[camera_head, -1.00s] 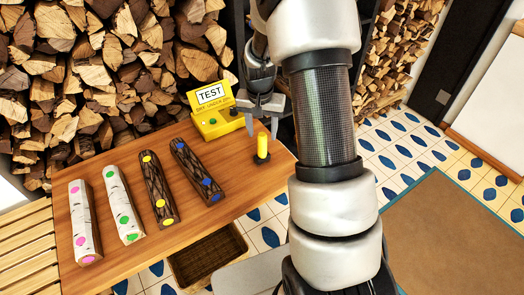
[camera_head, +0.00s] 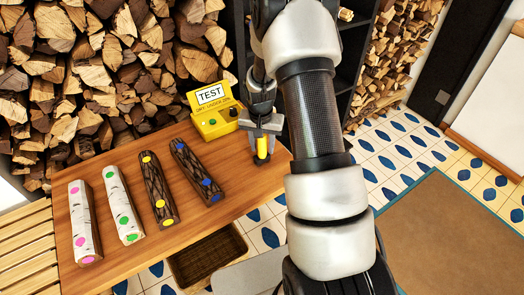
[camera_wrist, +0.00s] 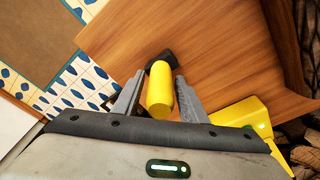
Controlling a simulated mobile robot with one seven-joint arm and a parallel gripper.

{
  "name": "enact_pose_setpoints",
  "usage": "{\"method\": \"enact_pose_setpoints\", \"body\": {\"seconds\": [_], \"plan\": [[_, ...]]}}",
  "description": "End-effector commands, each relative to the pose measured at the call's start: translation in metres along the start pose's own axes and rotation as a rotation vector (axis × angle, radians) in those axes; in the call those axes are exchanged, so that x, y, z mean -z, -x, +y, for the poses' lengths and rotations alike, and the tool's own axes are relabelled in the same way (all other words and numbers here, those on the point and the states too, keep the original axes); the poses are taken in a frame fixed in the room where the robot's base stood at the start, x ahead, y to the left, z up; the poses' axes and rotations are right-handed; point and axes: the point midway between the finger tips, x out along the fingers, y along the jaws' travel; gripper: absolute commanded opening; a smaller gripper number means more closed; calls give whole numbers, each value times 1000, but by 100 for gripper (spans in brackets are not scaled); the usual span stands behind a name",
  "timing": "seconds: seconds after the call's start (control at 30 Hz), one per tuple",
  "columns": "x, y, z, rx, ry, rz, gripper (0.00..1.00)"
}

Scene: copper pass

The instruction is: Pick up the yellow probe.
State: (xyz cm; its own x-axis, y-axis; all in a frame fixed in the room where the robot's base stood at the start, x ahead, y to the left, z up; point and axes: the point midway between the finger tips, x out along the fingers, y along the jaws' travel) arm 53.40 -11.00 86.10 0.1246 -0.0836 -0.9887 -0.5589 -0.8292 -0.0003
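The yellow probe (camera_head: 262,148) stands upright at the right end of the wooden table, with a dark base under it. My gripper (camera_head: 262,136) is over the probe, pointing down, with a finger on either side of its upper part. In the wrist view the yellow probe (camera_wrist: 160,88) lies between the two grey fingers of my gripper (camera_wrist: 160,100). Narrow gaps seem to show between the fingers and the probe, so the fingers look open around it.
The yellow TEST box (camera_head: 213,112) stands just left of my gripper. Several logs with coloured dots, such as the blue-dotted log (camera_head: 196,172), lie on the table (camera_head: 235,190). Stacked firewood (camera_head: 100,70) rises behind. A brown basket (camera_head: 207,256) is below the front edge.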

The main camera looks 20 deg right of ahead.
Motion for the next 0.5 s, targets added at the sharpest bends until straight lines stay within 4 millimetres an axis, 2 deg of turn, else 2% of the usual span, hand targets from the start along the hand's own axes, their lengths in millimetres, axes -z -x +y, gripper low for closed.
{"method": "enact_pose_setpoints", "body": {"seconds": [0.03,0.2,0.5], "plan": [[0,0,0,0,0,0,30],[0,0,0,0,0,0,4],[2,8,0,1,0,2,4]]}}
